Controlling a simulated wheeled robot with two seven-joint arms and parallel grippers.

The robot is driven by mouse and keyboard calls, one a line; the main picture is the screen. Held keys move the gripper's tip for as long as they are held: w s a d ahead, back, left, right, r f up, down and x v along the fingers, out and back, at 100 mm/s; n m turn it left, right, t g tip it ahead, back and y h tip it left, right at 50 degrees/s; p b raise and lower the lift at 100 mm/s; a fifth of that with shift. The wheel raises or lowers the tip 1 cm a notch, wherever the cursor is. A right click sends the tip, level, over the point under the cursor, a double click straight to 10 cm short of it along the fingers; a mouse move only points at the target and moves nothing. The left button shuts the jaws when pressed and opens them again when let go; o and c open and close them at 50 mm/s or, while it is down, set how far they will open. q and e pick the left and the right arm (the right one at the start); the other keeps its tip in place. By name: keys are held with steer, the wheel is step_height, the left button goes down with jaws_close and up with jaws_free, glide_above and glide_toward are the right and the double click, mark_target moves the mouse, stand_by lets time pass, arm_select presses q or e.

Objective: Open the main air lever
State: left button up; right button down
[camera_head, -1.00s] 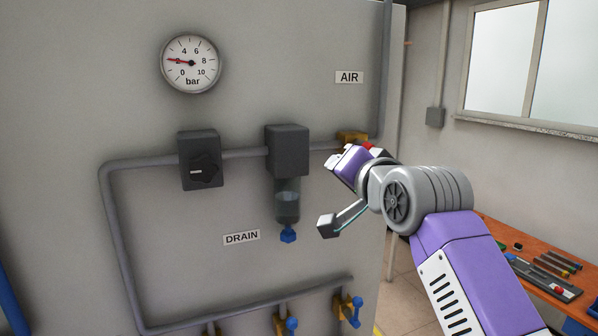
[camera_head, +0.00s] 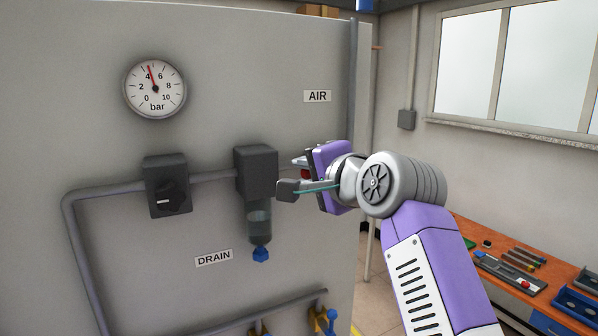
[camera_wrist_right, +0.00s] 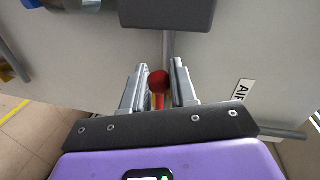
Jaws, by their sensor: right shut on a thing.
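The main air lever is red; its round end (camera_wrist_right: 158,82) shows between the two fingers of my right gripper (camera_wrist_right: 159,86) in the right wrist view. A little of the red lever (camera_head: 305,174) also shows in the head view, below the AIR label (camera_head: 317,96). My right gripper (camera_head: 301,166) is shut on the lever at the right end of the grey pipe. The valve body is hidden behind the gripper and wrist in the head view. The pressure gauge (camera_head: 155,88) has its needle between 4 and 6 bar. My left gripper is not in view.
A black regulator (camera_head: 167,186) and a filter (camera_head: 257,172) with a blue drain knob (camera_head: 261,254) sit on the pipe left of my gripper. Blue-handled valves (camera_head: 331,318) are low on the panel. An orange workbench (camera_head: 470,232) with tools stands at the right.

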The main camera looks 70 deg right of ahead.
steer(key=shift+r, duration=0.15)
steer(key=c, duration=0.9)
jaws_free()
steer(key=shift+c, duration=0.2)
steer(key=v, duration=0.7)
steer(key=shift+s+a+b, duration=0.2)
steer(key=shift+s+b, duration=0.1)
steer(key=shift+b, duration=0.1)
